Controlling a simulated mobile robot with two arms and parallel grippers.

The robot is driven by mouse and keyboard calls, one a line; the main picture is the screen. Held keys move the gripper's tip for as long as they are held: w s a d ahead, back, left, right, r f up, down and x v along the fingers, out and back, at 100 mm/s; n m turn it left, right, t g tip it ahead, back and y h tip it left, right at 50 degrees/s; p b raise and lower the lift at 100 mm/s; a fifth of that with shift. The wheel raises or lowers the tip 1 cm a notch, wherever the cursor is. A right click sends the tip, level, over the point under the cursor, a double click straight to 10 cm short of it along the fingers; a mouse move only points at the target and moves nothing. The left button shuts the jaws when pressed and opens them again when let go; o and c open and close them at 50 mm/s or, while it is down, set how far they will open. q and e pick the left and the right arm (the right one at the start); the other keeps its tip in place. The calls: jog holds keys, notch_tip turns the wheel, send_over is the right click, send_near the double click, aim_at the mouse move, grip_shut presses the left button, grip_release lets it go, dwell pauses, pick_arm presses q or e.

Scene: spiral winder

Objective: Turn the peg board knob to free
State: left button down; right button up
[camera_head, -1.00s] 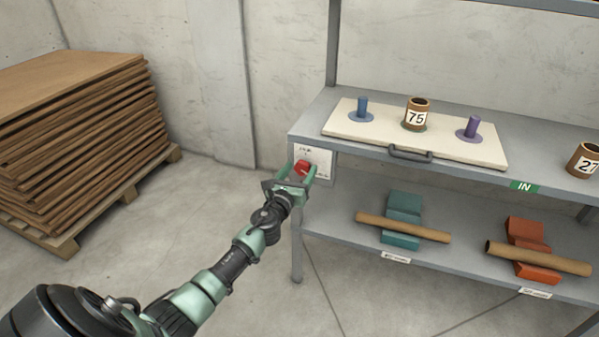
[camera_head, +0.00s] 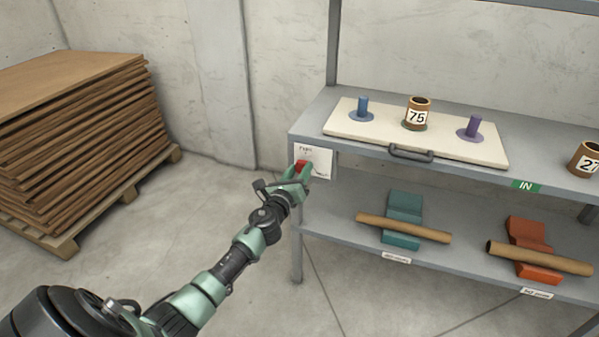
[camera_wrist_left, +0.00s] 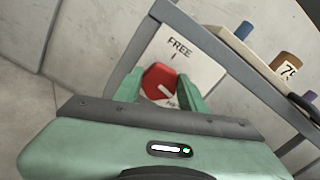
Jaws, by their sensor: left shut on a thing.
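The red peg board knob (camera_head: 301,166) sits on a white label plate (camera_head: 322,160) at the left end of the shelf's upper deck. My left gripper (camera_head: 297,174) reaches it from the front, with its green fingers on both sides, shut on the knob. In the left wrist view the red knob (camera_wrist_left: 160,82) shows between the fingers. Its white mark slopes to the lower right, not at the word FREE above it. A second word below is partly hidden by a finger. My right gripper is not in view.
A pale peg board (camera_head: 345,125) with a handle, a blue peg, a purple peg and a brown tube marked 75 (camera_head: 417,115) lies on the upper deck. The lower deck holds cardboard tubes on teal and orange cradles. Stacked boards (camera_head: 80,130) stand at left; the floor between is clear.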

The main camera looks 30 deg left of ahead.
pick_arm(q)
jog(key=n, duration=0.3)
jog(key=shift+f, duration=0.15)
jog(key=n, duration=0.2)
jog(key=shift+n+b, duration=0.3)
jog(key=n, duration=0.4)
jog(key=shift+a+f+n, duration=0.1)
jog(key=shift+n, duration=1.1)
jog(key=shift+s+n+p, duration=0.1)
jog(key=shift+n+p, duration=0.25)
jog(key=shift+n, duration=0.55)
jog(key=shift+f+n, duration=0.1)
jog(key=shift+n, duration=0.8)
jog(key=shift+f+n+p, duration=0.2)
jog(key=shift+n+p, duration=0.6)
jog(key=shift+n, duration=1.6)
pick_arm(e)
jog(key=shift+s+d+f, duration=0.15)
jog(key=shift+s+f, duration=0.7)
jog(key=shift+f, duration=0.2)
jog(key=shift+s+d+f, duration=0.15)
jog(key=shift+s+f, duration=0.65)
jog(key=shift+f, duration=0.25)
